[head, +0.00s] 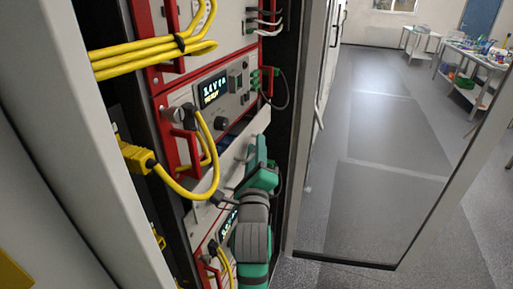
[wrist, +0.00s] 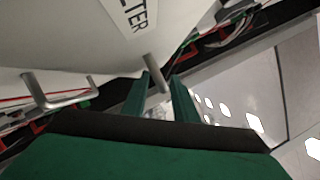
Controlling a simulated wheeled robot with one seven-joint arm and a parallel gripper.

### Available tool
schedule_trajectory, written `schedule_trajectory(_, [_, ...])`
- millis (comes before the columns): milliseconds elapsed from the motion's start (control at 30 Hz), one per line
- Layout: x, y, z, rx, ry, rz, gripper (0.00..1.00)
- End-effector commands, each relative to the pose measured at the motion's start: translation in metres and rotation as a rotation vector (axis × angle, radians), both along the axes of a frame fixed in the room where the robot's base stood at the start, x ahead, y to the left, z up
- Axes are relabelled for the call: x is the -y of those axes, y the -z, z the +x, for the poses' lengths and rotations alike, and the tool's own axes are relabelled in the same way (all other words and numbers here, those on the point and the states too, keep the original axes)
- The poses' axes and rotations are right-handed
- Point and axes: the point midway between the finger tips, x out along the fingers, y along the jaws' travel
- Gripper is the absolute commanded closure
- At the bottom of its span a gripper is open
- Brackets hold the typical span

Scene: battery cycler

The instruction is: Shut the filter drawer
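The filter drawer shows in the head view as a pale grey panel (head: 232,143) between two red-framed units, partly covered by my arm. In the wrist view its pale front (wrist: 75,35) fills the upper left, with a label of which "TER" is readable. A metal handle (wrist: 60,99) stands off that front at the left, and a metal post (wrist: 155,70) stands off it nearer the middle. My gripper (wrist: 162,98) has its green fingers apart, with the post's end showing between them. I cannot tell whether they touch it. In the head view, my gripper (head: 259,160) is beside the drawer; its fingertips are unclear.
The unit above (head: 210,95) has a lit display and a red handle. Yellow cables (head: 150,55) hang at the left, one looping down near the drawer. A clear door (head: 375,150) stands open to the right. Benches (head: 478,62) stand far off, beyond open floor.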

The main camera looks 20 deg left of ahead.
Motion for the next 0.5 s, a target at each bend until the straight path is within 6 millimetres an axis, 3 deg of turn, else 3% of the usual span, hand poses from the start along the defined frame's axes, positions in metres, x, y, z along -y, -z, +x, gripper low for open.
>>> schedule_trajectory(133, [0.0004, 0.0, 0.0, 0.0, 0.0, 0.0, 0.74])
schedule_trajectory(267, [0.0004, -0.0001, 0.0, 0.0, 0.0, 0.0, 1.0])
schedule_trajectory(500, [0.0013, 0.0001, 0.0005, 0.0, 0.001, 0.0, 1.0])
